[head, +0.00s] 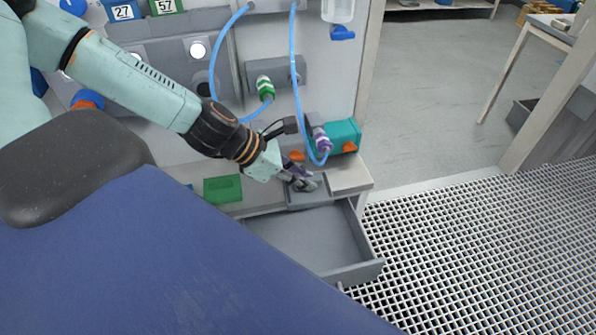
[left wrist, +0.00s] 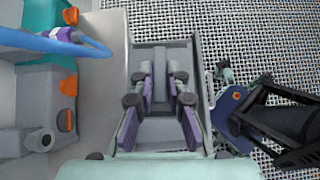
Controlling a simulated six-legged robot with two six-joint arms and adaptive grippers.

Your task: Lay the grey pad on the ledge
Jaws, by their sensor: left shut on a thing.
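My left gripper (head: 301,182) reaches down from the left to the front of the pale ledge (head: 349,178) below the wall panel. Its fingers are shut on the grey pad (head: 308,196), which shows partly beneath them. In the left wrist view the gripper (left wrist: 160,72) has a grey strip of the pad (left wrist: 160,60) between its purple-lined fingers. The pad is by the ledge's front edge, above the back of the open drawer; I cannot tell whether it touches the ledge. The ledge (left wrist: 113,75) runs left of the fingers there. My right gripper is not in view.
An open, empty grey drawer (head: 368,272) juts out below the ledge. A green block (head: 222,189) lies on the ledge to the left. A teal box (head: 344,136) and blue hoses (head: 297,85) are close behind the gripper. Grating floor (head: 480,250) is clear at right.

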